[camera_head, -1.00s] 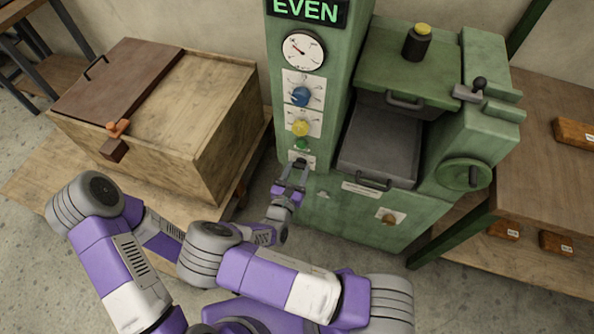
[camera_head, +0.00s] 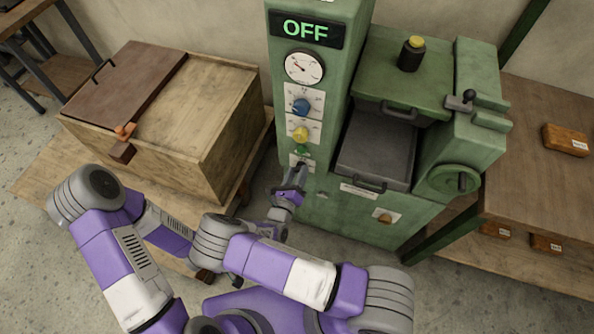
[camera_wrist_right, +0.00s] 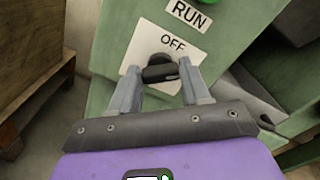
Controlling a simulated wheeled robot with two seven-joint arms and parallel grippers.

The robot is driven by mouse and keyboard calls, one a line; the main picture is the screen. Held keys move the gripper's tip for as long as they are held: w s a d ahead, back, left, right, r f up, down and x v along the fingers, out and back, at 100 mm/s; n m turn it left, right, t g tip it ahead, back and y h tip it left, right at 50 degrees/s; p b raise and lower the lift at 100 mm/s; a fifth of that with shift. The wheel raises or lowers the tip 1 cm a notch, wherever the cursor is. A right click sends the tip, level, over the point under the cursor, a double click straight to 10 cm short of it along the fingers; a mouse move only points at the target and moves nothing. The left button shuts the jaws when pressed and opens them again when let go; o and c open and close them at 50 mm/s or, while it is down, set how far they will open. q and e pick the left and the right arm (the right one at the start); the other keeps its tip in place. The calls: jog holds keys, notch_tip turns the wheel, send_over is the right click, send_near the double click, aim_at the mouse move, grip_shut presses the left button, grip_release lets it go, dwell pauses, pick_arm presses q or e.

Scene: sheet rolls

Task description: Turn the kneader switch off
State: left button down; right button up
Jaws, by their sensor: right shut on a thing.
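The kneader (camera_head: 350,215) is a green machine with a display (camera_head: 306,29) that reads OFF. Its switch is a dark knob on a white plate low on the column. In the right wrist view the knob (camera_wrist_right: 160,70) sits below the word OFF, with a RUN label (camera_wrist_right: 188,13) above. My right gripper (camera_wrist_right: 162,84) is at the plate with its two grey fingers on either side of the knob, shut on it. In the head view the right gripper (camera_head: 298,172) reaches up to the plate and largely hides the knob. My left gripper does not show clearly.
Above the switch are a green light (camera_head: 302,150), a yellow knob (camera_head: 300,134), a blue knob (camera_head: 301,106) and a gauge (camera_head: 304,67). A wooden chest (camera_head: 200,120) stands left of the machine. A wooden table (camera_head: 535,200) stands to the right.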

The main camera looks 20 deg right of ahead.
jog(key=n+p, duration=0.1)
jog(key=n, duration=0.3)
jog(key=shift+n, duration=0.4)
jog(key=n+p, duration=0.1)
jog(key=n, duration=0.4)
jog(key=shift+f, duration=0.2)
jog(key=shift+n, duration=0.3)
jog(key=o, duration=1.1)
jog(key=shift+c, duration=0.2)
jog(key=shift+a, duration=0.1)
